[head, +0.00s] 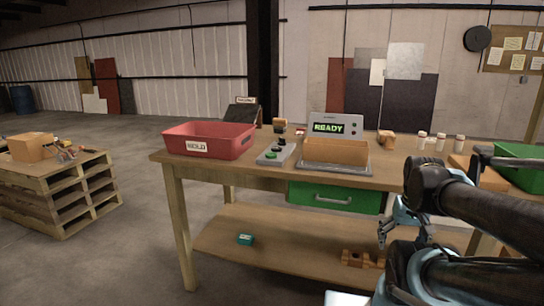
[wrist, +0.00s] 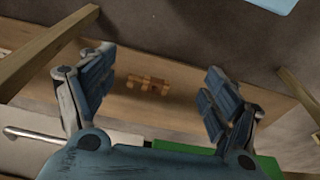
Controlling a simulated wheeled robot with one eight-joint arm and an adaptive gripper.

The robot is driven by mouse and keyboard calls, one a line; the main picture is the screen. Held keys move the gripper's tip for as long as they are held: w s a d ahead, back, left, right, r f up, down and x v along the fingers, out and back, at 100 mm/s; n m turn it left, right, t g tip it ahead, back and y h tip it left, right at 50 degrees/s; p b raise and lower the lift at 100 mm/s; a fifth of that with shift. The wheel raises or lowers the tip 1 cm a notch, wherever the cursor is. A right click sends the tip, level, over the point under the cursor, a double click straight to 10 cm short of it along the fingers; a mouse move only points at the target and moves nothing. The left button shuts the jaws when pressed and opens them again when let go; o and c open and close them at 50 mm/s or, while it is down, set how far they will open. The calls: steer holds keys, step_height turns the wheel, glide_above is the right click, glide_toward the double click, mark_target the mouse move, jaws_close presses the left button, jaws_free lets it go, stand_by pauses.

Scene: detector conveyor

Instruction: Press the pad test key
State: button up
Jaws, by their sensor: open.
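A small grey key box (head: 277,152) stands on the workbench between the red bin and the scanner tray. It has a green key (head: 271,154) at its near end and other small controls behind; I cannot read which is the pad test key. The detector (head: 337,126) behind the tray shows READY in green. My gripper (head: 386,232) is low in front of the bench, right of the green drawer and well away from the key box. In the wrist view my gripper (wrist: 158,78) is open and empty, with the lower shelf beyond it. The key box is out of the wrist view.
A red bin marked HOLD (head: 209,140) is left of the key box. A cardboard box sits in the metal tray (head: 334,171). White bottles (head: 440,142) and a green bin (head: 522,168) stand at the right. Wooden blocks (wrist: 150,84) lie on the lower shelf (head: 300,240).

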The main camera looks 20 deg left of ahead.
jaws_close()
stand_by(1.2)
